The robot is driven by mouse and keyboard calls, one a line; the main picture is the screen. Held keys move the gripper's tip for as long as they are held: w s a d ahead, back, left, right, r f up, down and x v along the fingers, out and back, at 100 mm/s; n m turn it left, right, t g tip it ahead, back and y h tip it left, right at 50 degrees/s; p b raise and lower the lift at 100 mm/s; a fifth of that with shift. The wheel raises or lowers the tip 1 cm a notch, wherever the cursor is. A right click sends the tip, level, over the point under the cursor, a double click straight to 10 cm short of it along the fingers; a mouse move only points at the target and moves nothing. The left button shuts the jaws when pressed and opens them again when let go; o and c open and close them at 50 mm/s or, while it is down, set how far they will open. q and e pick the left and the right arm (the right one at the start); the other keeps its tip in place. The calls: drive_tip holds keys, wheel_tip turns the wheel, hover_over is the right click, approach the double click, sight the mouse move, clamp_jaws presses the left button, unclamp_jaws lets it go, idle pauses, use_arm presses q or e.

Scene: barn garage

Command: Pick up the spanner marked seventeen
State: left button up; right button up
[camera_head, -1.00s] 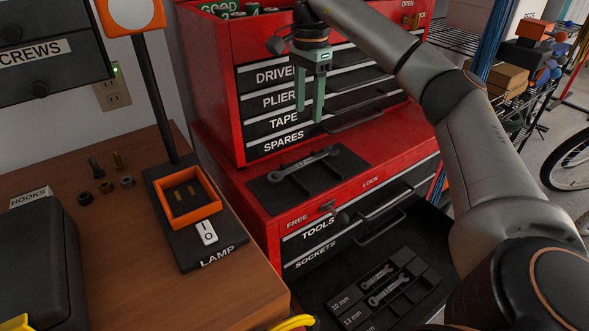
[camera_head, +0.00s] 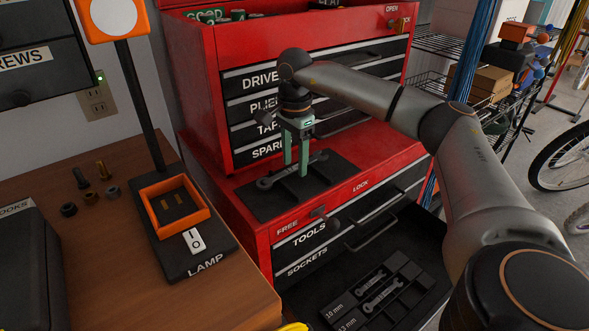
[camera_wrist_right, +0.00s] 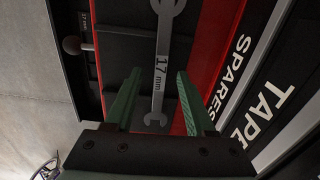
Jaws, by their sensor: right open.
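The spanner (camera_head: 270,180) is grey and open-ended, and lies on a black tray (camera_head: 258,207) on the ledge of the red tool chest. In the right wrist view the spanner (camera_wrist_right: 163,70) reads "17 mm" on its shank. My right gripper (camera_head: 296,170) points down just over the spanner, its green fingers on either side of the shank. In the right wrist view the open fingers (camera_wrist_right: 160,95) stand left and right of the spanner, with space between. Whether the tips reach the tray is hard to tell. My left gripper is out of view.
Below, an open drawer (camera_head: 425,275) holds smaller spanners (camera_head: 380,293) in a slotted insert. The chest's labelled upper drawers (camera_head: 250,105) rise close behind my gripper. A lamp base (camera_head: 190,250) stands on the wooden bench (camera_head: 110,270) to the left.

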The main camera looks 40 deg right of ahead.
clamp_jaws()
idle(0.4)
idle(0.4)
